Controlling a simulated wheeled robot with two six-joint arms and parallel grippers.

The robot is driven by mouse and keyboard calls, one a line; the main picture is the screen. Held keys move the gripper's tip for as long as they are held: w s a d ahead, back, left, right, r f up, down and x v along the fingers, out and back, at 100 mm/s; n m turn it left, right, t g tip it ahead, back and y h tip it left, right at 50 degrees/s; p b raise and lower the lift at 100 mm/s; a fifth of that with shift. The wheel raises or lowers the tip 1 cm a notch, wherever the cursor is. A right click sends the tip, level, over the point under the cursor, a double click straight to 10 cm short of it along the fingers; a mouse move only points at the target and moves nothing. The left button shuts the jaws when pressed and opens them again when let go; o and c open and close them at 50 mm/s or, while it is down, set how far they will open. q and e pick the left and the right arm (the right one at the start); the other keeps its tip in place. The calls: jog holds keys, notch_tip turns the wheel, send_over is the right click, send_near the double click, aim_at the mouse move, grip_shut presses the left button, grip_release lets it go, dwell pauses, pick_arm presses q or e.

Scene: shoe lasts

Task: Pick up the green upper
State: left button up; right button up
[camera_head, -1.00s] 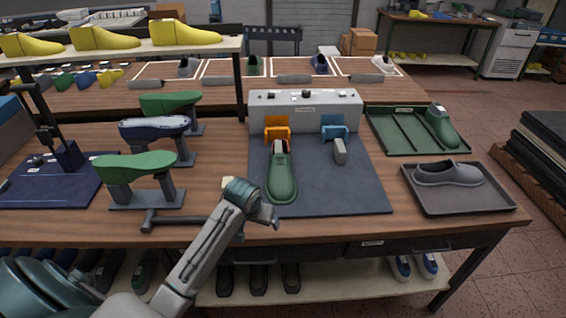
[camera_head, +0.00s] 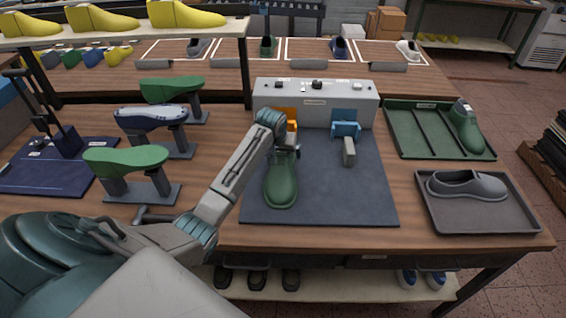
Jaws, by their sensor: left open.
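A green upper (camera_head: 281,183) lies on the dark blue mat with its toe toward me. Its heel end is at the orange clamp (camera_head: 292,120) of the grey machine. My left gripper (camera_head: 284,143) is open over that heel end and hides part of it and of the clamp. I cannot tell whether the fingers touch the upper. A second green shoe (camera_head: 466,128) lies in the green tray (camera_head: 415,149) at the right. My right gripper is out of view.
The machine's blue clamp (camera_head: 345,130) holds a grey block. A grey shoe (camera_head: 468,186) sits in a grey tray (camera_head: 480,219). Stands with green and blue lasts (camera_head: 126,160) are at the left. A shelf (camera_head: 125,36) bears yellow lasts. The mat's right part (camera_head: 355,195) is bare.

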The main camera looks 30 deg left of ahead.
aim_at(281, 156)
pick_arm(q)
jog(key=x, duration=0.1)
jog(key=p+x, duration=0.1)
jog(key=x, duration=0.1)
jog(key=shift+a+p, duration=0.3)
jog(key=shift+f, duration=0.4)
jog(key=shift+w+f, duration=0.15)
jog(key=shift+f, duration=0.1)
jog(key=shift+w+f, duration=0.1)
jog(key=shift+f, duration=0.1)
jog(key=c, duration=1)
jog(key=shift+c, duration=0.6)
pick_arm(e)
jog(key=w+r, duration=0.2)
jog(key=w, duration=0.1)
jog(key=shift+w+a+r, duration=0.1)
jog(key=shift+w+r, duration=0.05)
